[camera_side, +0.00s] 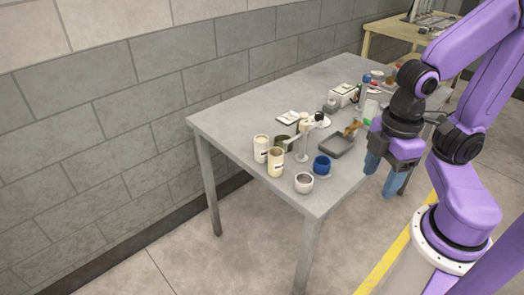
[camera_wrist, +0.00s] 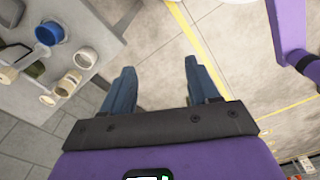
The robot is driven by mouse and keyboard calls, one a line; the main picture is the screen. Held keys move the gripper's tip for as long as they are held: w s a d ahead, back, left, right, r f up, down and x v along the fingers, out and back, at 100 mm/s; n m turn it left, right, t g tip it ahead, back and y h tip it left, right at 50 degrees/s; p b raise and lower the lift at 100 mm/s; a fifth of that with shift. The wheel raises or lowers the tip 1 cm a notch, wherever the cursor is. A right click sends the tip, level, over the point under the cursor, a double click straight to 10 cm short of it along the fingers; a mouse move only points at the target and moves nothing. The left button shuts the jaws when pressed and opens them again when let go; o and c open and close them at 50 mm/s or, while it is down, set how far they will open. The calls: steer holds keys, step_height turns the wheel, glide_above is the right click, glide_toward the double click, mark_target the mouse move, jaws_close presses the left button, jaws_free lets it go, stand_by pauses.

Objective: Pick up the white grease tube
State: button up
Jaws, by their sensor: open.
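My gripper (camera_side: 382,174) is open and empty, pointing down beside the right edge of the table, with its blue fingers apart. In the wrist view my gripper (camera_wrist: 159,68) has only bare floor between its fingers. A pale upright piece (camera_side: 302,148) stands among the containers near the table's front corner. A small white piece (camera_side: 370,108) with green near its lower end lies by the right table edge, partly behind my arm. I cannot tell which of these, if either, is the white grease tube. No clear tube shows in the wrist view.
On the grey table (camera_side: 235,120) stand cream cans (camera_side: 275,162), a blue cup (camera_side: 322,165), a round white pot (camera_side: 304,183), a grey tray (camera_side: 337,145) and a white box (camera_side: 343,94). The table's left part is clear. A brick wall runs behind.

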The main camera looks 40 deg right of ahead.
steer(key=w+a+f+n+t+h, duration=0.1)
steer(key=w+a+n+h, duration=0.15)
steer(key=w, duration=0.45)
steer(key=w+a+f+n+h, duration=0.1)
steer(key=w+a+f+h, duration=0.15)
steer(key=w, duration=0.45)
steer(key=w+a+f+n+t+h, duration=0.1)
steer(key=w+n+h, duration=0.15)
steer(key=w, duration=0.45)
steer(key=n+t+h, duration=0.3)
steer(key=n+h, duration=0.1)
steer(key=h, duration=0.1)
glide_toward(258, 144)
steer(key=shift+h, duration=0.25)
steer(key=x, duration=0.6)
steer(key=shift+w+d+f, duration=0.1)
steer(key=shift+d+f, duration=0.15)
steer(key=shift+x, duration=2.55)
steer(key=shift+f, duration=0.15)
steer(key=c, duration=0.8)
